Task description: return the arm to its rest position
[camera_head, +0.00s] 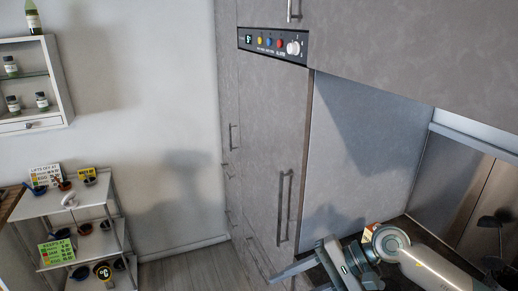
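My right arm comes in from the lower right corner. Its gripper (290,275) points left at the bottom edge, in front of the grey cabinet. One long finger shows clearly; the lower part is cut off by the frame, so I cannot tell whether it is open or shut. I see nothing held in it. My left arm and gripper are out of view.
A tall grey cabinet (265,130) with bar handles and a control panel (272,43) stands in the middle. An overhead cabinet (420,50) hangs above the counter recess. A shelf trolley (75,205) and a wall shelf (30,85) are left. The floor (185,270) between looks clear.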

